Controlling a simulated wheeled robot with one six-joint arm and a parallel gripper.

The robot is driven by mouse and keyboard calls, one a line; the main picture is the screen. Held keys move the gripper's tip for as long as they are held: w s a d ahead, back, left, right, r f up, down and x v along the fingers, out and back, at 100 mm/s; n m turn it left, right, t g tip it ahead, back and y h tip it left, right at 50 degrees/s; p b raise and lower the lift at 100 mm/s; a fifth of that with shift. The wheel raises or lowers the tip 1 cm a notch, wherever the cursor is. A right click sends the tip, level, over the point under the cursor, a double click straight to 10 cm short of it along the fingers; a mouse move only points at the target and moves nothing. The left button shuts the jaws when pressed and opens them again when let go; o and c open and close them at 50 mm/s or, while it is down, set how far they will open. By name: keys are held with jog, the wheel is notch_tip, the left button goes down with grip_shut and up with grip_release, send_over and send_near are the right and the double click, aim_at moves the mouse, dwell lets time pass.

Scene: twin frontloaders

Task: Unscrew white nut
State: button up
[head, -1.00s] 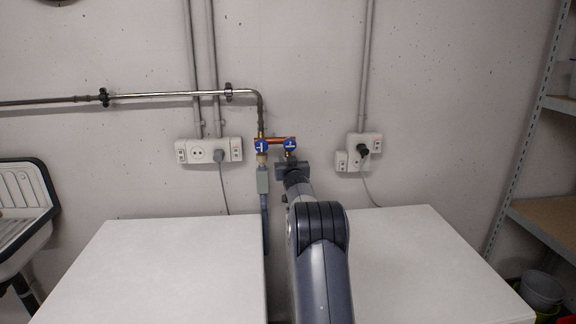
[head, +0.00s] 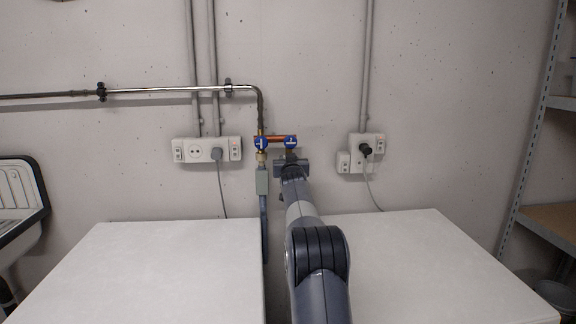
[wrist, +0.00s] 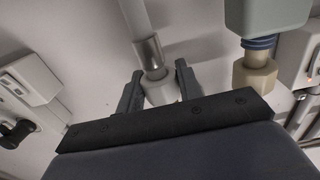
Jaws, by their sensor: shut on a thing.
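My gripper (wrist: 158,88) is at the right valve in the head view, where its end (head: 291,167) sits just below the blue handle (head: 290,142). In the wrist view its two fingers stand on either side of the white nut (wrist: 161,92) and are shut on it. A metal collar (wrist: 148,52) and a pale hose (wrist: 136,14) run on from the nut. The dark gripper body covers the nut's far side. In the head view my gripper and arm hide the nut.
Left of my gripper, a second blue-handled valve (head: 260,143) carries a beige nut (head: 261,158), which also shows in the wrist view (wrist: 256,76), and a grey block (head: 262,181). Two white machine tops (head: 150,270) flank my arm. Wall sockets (head: 207,150) are on both sides.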

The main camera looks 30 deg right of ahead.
jog(key=shift+s+f+b, duration=0.2)
jog(key=shift+s+b, duration=0.15)
jog(key=shift+b, duration=1.7)
jog(key=shift+w+f+m+h+b, duration=0.1)
jog(key=shift+m+h+b, duration=0.25)
jog(key=shift+b, duration=0.9)
jog(key=shift+m+g+h+b, duration=0.35)
jog(key=shift+g+h+b, duration=0.1)
jog(key=shift+b, duration=0.8)
jog(key=shift+a+m+g+h+b, duration=0.1)
jog(key=shift+m+g+h+b, duration=0.25)
jog(key=shift+m+g+h, duration=0.45)
jog(key=shift+r+h+p, duration=0.3)
jog(key=shift+r+p, duration=0.05)
jog(key=shift+p, duration=0.2)
jog(key=shift+f+m+g+h, duration=0.1)
jog(key=shift+m+g+h, duration=0.25)
jog(key=shift+m+h, duration=0.05)
jog(key=o, duration=0.8)
